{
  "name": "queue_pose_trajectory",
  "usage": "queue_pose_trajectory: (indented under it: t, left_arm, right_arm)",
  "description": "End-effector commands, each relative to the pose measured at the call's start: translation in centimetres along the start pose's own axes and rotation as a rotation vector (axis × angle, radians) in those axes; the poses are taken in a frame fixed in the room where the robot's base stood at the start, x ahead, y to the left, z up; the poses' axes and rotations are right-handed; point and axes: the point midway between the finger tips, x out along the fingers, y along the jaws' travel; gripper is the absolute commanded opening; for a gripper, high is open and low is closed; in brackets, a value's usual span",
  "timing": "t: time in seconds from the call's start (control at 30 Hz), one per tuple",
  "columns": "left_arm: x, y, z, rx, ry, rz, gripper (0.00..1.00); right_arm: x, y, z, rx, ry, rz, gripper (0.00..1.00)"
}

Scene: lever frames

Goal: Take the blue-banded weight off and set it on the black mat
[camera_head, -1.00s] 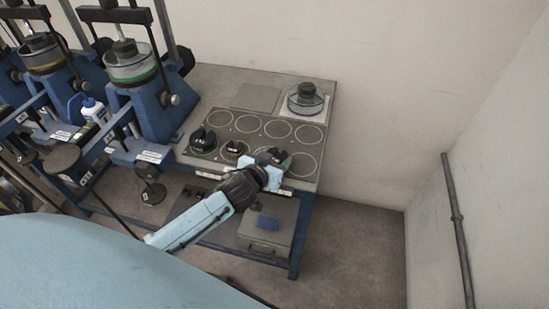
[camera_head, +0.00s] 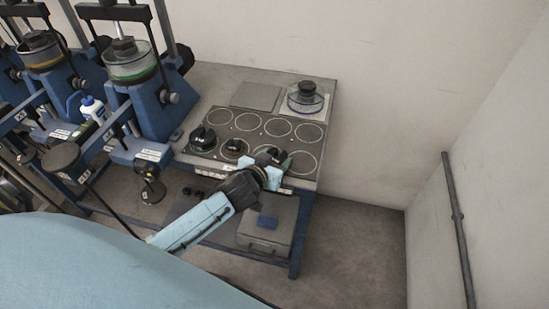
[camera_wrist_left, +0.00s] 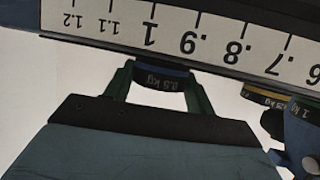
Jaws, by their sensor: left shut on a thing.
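My left gripper (camera_head: 273,161) reaches over the front of the black mat (camera_head: 258,137), a dark panel with pale circles on the bench. In the left wrist view its green fingers (camera_wrist_left: 157,88) are shut on the blue-banded weight (camera_wrist_left: 160,75), a dark disc marked 0.5 kg. In the head view the gripper mostly hides this weight. It is at the mat's front row; I cannot tell whether it touches the mat. My right gripper is not in view.
A dark weight (camera_head: 234,148) and a green-banded one (camera_head: 203,138) stand on the mat to the left. A numbered scale (camera_wrist_left: 190,38) crosses the wrist view. Blue lever frames (camera_head: 145,105) stand left. A clear round dish (camera_head: 305,97) sits at the back. A grey case (camera_head: 268,225) is below.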

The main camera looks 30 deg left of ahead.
Motion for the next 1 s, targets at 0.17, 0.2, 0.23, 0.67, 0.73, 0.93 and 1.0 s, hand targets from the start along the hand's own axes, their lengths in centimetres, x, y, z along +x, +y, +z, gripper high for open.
queue_pose_trajectory:
  t: [0.17,0.2,0.23,0.67,0.73,0.93,1.0]
  left_arm:
    - [0.0,0.0,-0.2,0.0,0.004,0.001,0.65]
    - [0.0,0.0,-0.2,0.0,0.004,0.001,0.7]
    - [0.0,0.0,-0.2,0.0,0.003,0.0,0.74]
    - [-0.7,0.0,0.2,0.0,-0.004,0.0,0.8]
    - [-1.5,0.0,0.1,-0.001,-0.003,0.0,0.8]
    - [-5.6,0.0,0.1,-0.002,-0.003,0.001,0.8]
    - [-7.2,0.0,0.1,-0.001,-0.002,0.001,0.8]
  right_arm:
    - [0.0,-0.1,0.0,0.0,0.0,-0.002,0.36]
    - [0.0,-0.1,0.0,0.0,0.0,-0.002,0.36]
    - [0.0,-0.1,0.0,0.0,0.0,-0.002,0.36]
    - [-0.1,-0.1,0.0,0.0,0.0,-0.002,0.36]
    - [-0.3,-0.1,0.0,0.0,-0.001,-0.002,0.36]
    - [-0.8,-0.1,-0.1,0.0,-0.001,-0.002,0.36]
    - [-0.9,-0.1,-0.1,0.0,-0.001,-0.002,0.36]
